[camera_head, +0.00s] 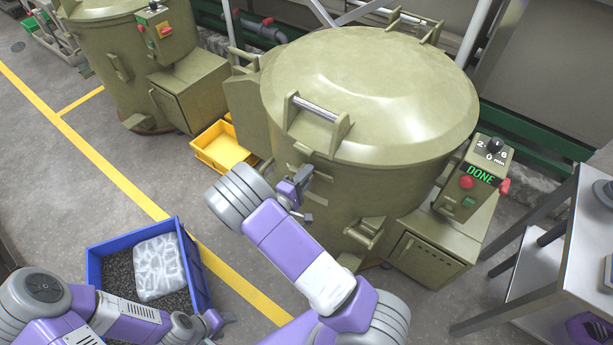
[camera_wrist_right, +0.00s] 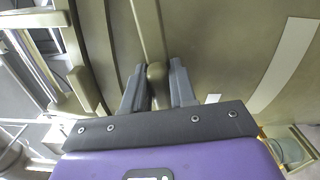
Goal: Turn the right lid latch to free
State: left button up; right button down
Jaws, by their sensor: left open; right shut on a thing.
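The large olive barrel (camera_head: 345,185) has a domed lid (camera_head: 370,90) that lies closed on top, with a bar handle (camera_head: 316,108) at its front. My right gripper (camera_head: 303,178) is at the barrel's front left, just below the lid rim. In the right wrist view my right gripper (camera_wrist_right: 158,88) is shut on the rounded end of an olive lid latch (camera_wrist_right: 149,32), with one grey finger on each side. The arm and fingers hide most of the latch in the head view. My left gripper (camera_head: 213,322) is open and empty, low at the left.
A blue crate (camera_head: 95,268) with dark small parts and a clear bag stands on the floor at left. A yellow bin (camera_head: 207,160) is behind. A control box (camera_head: 470,185) reads DONE. A metal table (camera_head: 575,250) stands at right.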

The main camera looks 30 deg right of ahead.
jog(key=shift+a+f+m, duration=0.15)
jog(key=shift+f+m, duration=0.15)
jog(key=shift+m, duration=0.7)
jog(key=c, duration=1)
grip_release()
jog(key=shift+w, duration=0.1)
jog(key=shift+o, duration=0.3)
jog(key=p+v, duration=0.1)
jog(key=v, duration=0.6)
jog(key=shift+a+p, duration=0.2)
jog(key=shift+p, duration=0.1)
